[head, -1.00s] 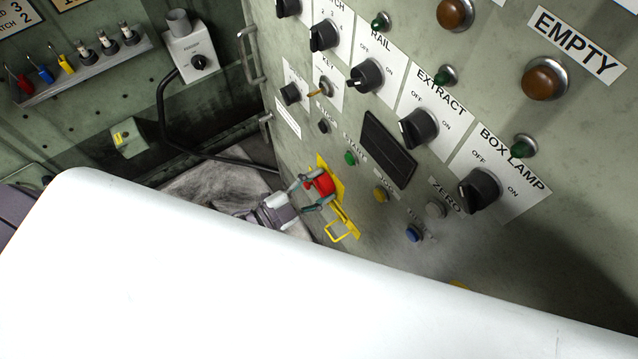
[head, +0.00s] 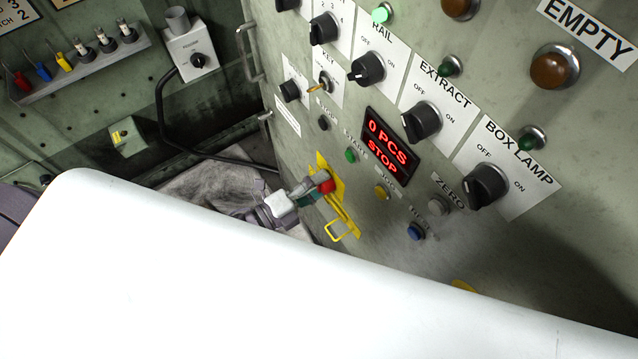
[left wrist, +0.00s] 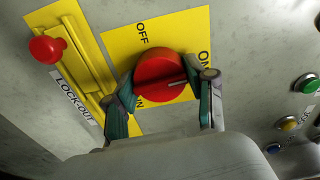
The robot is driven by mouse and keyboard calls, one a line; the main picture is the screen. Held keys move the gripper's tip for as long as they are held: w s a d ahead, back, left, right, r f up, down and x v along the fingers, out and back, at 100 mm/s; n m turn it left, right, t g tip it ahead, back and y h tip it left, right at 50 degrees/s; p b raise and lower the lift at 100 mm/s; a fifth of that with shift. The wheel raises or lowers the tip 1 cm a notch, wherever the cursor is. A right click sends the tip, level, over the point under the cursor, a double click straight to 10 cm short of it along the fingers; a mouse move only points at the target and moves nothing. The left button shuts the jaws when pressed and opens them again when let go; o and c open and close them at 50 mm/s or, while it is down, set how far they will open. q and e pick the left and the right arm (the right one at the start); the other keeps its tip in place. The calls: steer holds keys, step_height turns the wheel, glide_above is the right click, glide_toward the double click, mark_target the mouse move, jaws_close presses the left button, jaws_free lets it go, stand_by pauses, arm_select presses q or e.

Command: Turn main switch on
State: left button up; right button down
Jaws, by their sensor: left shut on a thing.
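The main switch is a red round knob (left wrist: 160,75) on a yellow plate (left wrist: 118,46) marked OFF and ON, in the left wrist view. Its light pointer mark lies toward the right, near the ON at the plate's right side. My left gripper (left wrist: 165,92) is shut on the knob, one finger on each side. In the head view the red knob (head: 326,186) is partly hidden by my left gripper (head: 312,190). The display (head: 387,146) is lit red and reads "0 PCS STOP". My right gripper is not in view.
A yellow lock-out slide with a red button (left wrist: 47,50) sits left of the knob. Black selector switches (head: 421,121) and small push buttons (head: 438,205) surround the display. A yellow loop (head: 342,231) sticks out below the knob. A large white surface covers the lower head view.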

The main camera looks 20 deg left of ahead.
arm_select(q)
steer(key=shift+m, duration=0.4)
steer(key=o, duration=1.2)
steer(key=v, duration=1.2)
steer(key=shift+a+f, duration=0.1)
